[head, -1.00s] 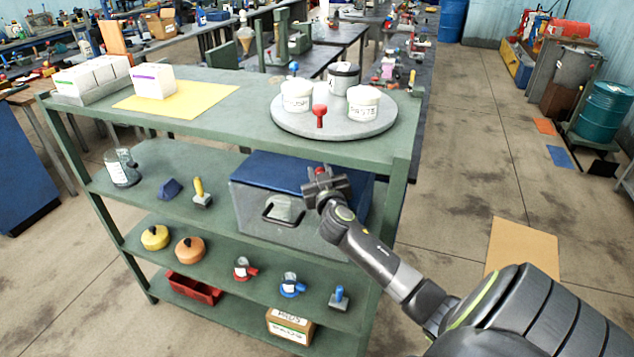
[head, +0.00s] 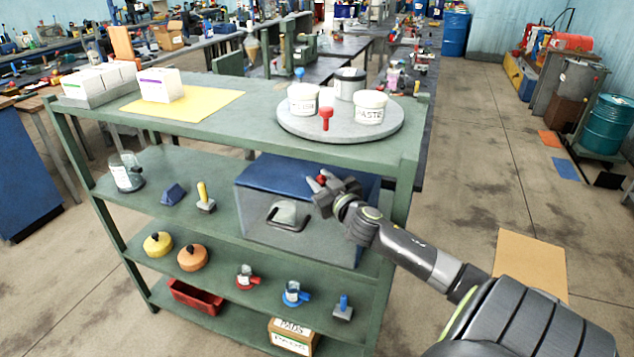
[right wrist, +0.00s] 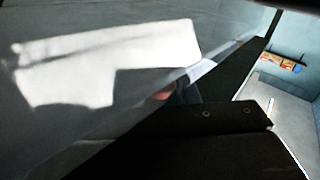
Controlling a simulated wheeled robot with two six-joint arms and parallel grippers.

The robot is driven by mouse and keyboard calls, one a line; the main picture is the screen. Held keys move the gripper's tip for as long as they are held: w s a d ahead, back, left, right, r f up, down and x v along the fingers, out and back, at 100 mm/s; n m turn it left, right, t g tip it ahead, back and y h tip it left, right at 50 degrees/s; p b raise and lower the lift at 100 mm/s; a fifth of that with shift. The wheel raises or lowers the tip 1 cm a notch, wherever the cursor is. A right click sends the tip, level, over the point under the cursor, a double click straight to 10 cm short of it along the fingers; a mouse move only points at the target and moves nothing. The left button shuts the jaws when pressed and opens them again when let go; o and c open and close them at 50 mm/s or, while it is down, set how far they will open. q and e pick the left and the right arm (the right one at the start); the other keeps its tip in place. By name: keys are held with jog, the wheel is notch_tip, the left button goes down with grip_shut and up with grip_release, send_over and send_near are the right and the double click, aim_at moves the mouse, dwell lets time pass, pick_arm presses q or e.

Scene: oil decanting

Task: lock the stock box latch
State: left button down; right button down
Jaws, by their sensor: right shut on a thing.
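The stock box (head: 300,228) is grey with a blue lid (head: 285,175) and stands on the green rack's upper inner shelf. Its lid is down, and a dark handle frame (head: 287,215) is on its front. A small red latch (head: 321,180) shows at the box's upper front edge. My right gripper (head: 322,186) is shut on the red latch, and its fingers hide most of it. In the right wrist view the dark fingers fill the lower middle, with a small reddish patch (right wrist: 163,95) beside them. My left gripper is in no frame.
A round grey turntable (head: 340,130) with white tubs and a red-handled piece stands on the rack top above the box. A green rack post (head: 405,185) is close right of my gripper. Flasks, weights and knobbed pieces sit on the shelves. The floor at right is mostly open.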

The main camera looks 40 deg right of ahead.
jog(key=c, duration=1.1)
grip_release()
jog(key=shift+c, duration=0.2)
jog(key=shift+s+a+f+b, duration=0.15)
jog(key=shift+s+b, duration=0.15)
jog(key=shift+s, duration=0.25)
jog(key=b+v, duration=0.2)
jog(key=v, duration=1.4)
jog(key=shift+o, duration=0.2)
jog(key=shift+s, duration=0.1)
